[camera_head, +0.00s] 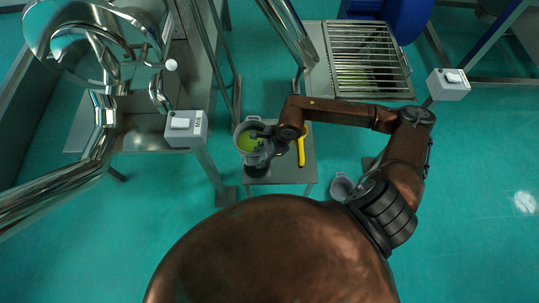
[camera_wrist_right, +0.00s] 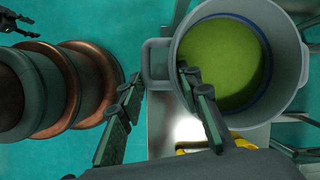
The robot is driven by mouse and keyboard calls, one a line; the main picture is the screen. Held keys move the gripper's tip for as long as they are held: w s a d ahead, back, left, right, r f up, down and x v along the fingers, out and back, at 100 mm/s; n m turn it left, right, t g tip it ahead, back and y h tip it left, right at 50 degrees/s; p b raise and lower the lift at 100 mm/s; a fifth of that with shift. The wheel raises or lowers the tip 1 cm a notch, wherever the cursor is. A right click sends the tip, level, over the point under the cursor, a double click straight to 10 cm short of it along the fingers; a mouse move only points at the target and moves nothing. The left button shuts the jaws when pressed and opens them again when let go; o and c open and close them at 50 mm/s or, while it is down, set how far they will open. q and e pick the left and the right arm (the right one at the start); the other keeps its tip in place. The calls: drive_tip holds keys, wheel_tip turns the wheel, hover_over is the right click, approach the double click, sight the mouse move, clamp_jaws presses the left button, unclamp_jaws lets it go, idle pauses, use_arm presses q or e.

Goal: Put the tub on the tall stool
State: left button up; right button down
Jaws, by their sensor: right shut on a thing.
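The tub (camera_head: 239,141) is a grey, round container with a side handle and yellow-green contents. In the head view it overlaps the left back corner of the tall stool (camera_head: 285,176), a small grey square top. I cannot tell whether it touches the stool. My right gripper (camera_head: 268,135) is shut on the tub's handle from the right. In the right wrist view the tub (camera_wrist_right: 304,75) fills the upper right, and its handle (camera_wrist_right: 157,55) lies between my fingertips (camera_wrist_right: 158,78). The tub looks upright. My left gripper does not show in the head view.
A yellow tool (camera_head: 301,148) lies on the stool's right side. A second grey container (camera_head: 341,187) stands lower right. A control box (camera_head: 187,128) and shiny pipework are close on the left. A grated tray (camera_head: 364,57) is at the back right. Open green floor lies right.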

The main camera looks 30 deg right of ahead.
drive_tip(key=w+d+f+b, duration=0.1)
drive_tip(key=w+d+f, duration=0.1)
drive_tip(key=d+f, duration=0.3)
drive_tip(key=shift+w+d+f, duration=0.15)
drive_tip(key=shift+f, duration=2)
drive_tip(key=c, duration=1.4)
unclamp_jaws()
drive_tip(key=shift+f, duration=0.1)
drive_tip(key=p+v, duration=0.1)
drive_tip(key=v, duration=1.1)
